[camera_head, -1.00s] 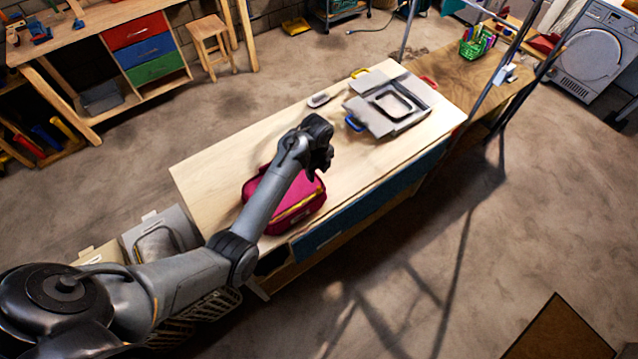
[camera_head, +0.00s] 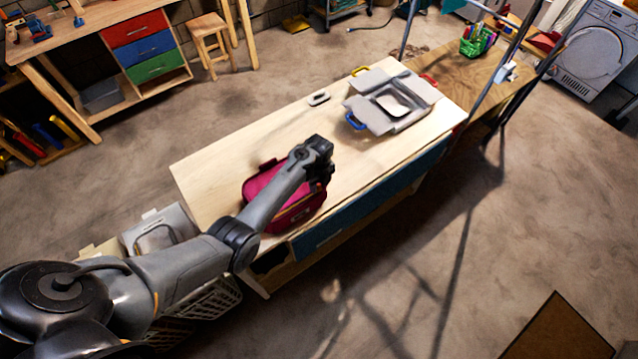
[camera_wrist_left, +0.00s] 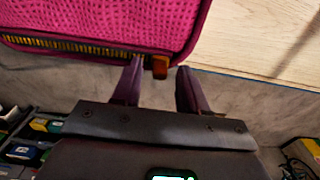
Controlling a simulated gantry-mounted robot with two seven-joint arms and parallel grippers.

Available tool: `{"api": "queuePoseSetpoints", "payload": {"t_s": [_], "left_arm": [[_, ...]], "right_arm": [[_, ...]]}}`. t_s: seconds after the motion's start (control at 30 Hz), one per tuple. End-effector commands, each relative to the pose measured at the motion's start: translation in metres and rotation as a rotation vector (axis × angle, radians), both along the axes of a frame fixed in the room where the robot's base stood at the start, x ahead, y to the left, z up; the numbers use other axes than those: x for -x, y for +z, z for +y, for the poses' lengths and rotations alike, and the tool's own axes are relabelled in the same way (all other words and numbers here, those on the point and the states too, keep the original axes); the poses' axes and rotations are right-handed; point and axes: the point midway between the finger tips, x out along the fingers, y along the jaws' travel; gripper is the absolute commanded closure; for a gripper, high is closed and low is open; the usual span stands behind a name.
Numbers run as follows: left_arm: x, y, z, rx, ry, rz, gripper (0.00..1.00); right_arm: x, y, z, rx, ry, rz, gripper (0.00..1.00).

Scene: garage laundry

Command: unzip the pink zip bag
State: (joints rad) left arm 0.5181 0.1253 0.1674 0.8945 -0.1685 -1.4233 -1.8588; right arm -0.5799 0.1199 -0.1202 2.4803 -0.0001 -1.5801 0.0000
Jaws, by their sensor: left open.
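The pink zip bag (camera_head: 262,186) lies near the front edge of the pale wooden table, partly hidden by my left arm. In the left wrist view the bag (camera_wrist_left: 110,20) fills the upper left, with yellowish zipper teeth (camera_wrist_left: 75,46) along its lower edge. A small orange zipper pull (camera_wrist_left: 160,67) sits by the bag's corner. My left gripper (camera_head: 325,165) is over the bag's right end. In the wrist view its open fingers (camera_wrist_left: 160,82) stand on either side of the pull, with a gap to the right finger. My right gripper is not in view.
The pale table (camera_head: 235,140) is clear behind the bag. A grey open case (camera_head: 405,118) and a small grey object (camera_head: 318,98) lie farther back on it. A blue drawer front (camera_head: 350,215) is below the near edge. Crates (camera_head: 165,228) stand at the left end.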

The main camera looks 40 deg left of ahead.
Motion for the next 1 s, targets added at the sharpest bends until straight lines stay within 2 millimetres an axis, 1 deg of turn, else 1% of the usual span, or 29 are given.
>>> {"api": "queuePoseSetpoints", "payload": {"t_s": [0.1, 0.33, 0.37, 0.6, 0.63, 1.0], "left_arm": [[0.0003, -0.0031, 0.0002, 0.0, 0.0, 0.001, 0.57], [0.0002, -0.0032, 0.0001, 0.0, 0.0, 0.0, 0.57], [0.0002, -0.0032, 0.0001, 0.0, 0.0, 0.0, 0.6], [0.0002, -0.0031, 0.0, 0.0, 0.0, 0.0, 0.97], [0.0002, -0.0031, 0.0, 0.0, 0.0, 0.0, 1.0], [-0.0011, -0.0039, -0.0016, 0.0, -0.003, 0.0, 1.0]], "right_arm": [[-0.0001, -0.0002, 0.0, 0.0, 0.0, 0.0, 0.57], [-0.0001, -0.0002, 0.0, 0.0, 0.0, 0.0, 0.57], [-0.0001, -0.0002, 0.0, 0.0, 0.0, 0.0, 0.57], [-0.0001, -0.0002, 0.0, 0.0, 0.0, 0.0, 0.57], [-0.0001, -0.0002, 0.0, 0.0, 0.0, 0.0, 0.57], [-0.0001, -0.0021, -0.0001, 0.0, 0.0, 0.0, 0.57]]}}
